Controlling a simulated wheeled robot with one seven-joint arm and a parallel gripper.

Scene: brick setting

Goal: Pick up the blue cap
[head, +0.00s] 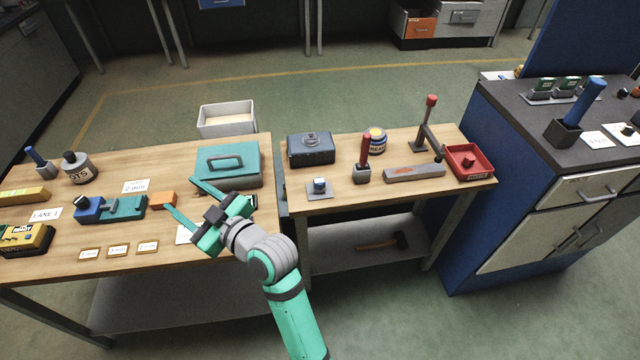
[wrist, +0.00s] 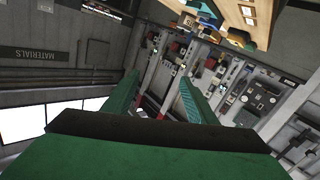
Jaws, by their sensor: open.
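A small dark-blue cap-like piece (head: 320,185) sits on a small grey plate on the right-hand wooden table, near its left front. It is too small to make out well. My gripper (head: 180,194) is open and empty above the left wooden table, to the left of this piece and well apart from it. In the wrist view my gripper's two green fingers (wrist: 160,92) are spread, with nothing between them. That view looks toward a far wall of tools and a table edge at the top; I cannot make out the cap there.
A teal toolbox (head: 228,165) stands behind my gripper, and an orange block (head: 163,200) lies near its fingers. A dark metal box (head: 311,149), a red-handled tool (head: 364,160) and a red tray (head: 469,161) share the right table. A narrow gap separates the tables.

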